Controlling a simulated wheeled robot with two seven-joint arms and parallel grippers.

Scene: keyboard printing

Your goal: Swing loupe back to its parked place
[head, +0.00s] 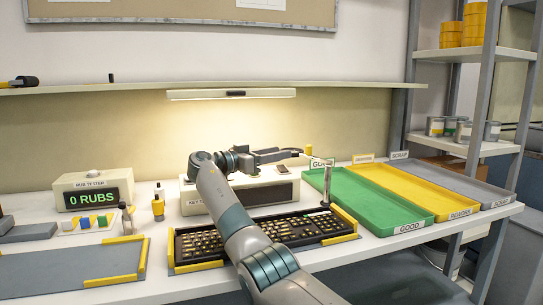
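My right arm rises from the bottom middle, and its gripper (297,153) points right, above the front of a grey boxed unit. A thin pale bar (318,158) runs from the fingertips to the top of a slim upright post (325,188) at the right end of the keyboard; it looks like the loupe's swing arm. A small green-tipped piece (308,150) stands by the fingertips. The lens cannot be made out. The fingers are too small to tell whether they grip the bar. The black keyboard (290,228) lies in a yellow-cornered holder, partly behind my arm. My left gripper is not in view.
Green (350,205), yellow (415,190) and grey (455,185) trays stand at the right. A rub tester (92,190) reads 0 RUBS at the left, with small bottles (158,203) beside it. An empty yellow-cornered plate (70,272) lies front left. A shelf (130,87) runs behind.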

